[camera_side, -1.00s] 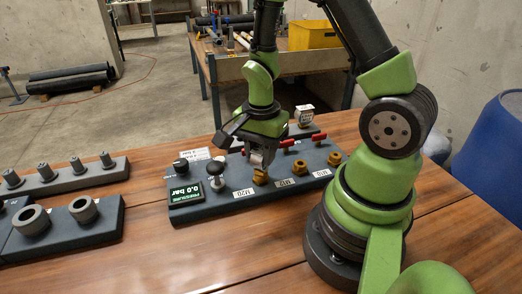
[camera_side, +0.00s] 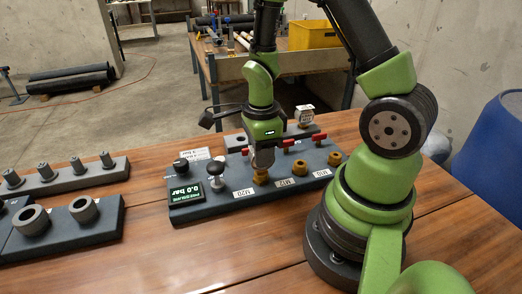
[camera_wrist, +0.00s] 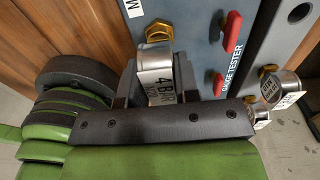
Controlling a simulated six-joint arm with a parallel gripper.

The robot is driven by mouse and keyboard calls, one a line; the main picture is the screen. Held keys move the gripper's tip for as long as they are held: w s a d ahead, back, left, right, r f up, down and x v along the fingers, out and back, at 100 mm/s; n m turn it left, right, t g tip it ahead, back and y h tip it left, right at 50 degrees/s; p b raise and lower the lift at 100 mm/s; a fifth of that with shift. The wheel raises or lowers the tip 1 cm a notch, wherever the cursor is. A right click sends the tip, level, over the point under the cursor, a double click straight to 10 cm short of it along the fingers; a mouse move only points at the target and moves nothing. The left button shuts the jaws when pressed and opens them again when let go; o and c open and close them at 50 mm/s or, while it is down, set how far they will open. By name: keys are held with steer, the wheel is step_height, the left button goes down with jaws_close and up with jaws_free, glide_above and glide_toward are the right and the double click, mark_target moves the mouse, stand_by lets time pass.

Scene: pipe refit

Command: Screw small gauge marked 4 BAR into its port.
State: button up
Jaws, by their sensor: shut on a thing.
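The small gauge (camera_wrist: 157,84), a silver can with a 4 BAR label, sits between the jaws of my gripper (camera_side: 263,160). My gripper is shut on it and points down over the brass port (camera_side: 261,177) behind the M20 label. The gauge looks upright and directly above that port; its lower end is hidden, so I cannot tell how far it is threaded in. A brass hex fitting (camera_wrist: 158,30) shows just beyond the gauge in the wrist view.
Two other brass ports (camera_side: 299,170) stand to the right on the gauge tester (camera_side: 225,207), with red valve handles (camera_side: 289,143) behind. Another gauge (camera_side: 304,114) stands in the rear rack. The pressure display (camera_side: 186,191) reads 0.0 bar. Grey blocks with fittings (camera_side: 72,175) lie left.

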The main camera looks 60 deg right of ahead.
steer(key=m, duration=0.6)
stand_by(0.3)
steer(key=m, duration=0.6)
steer(key=shift+d, duration=0.1)
steer(key=o, duration=1.2)
steer(key=shift+r, duration=0.1)
steer(key=shift+r, duration=1.9)
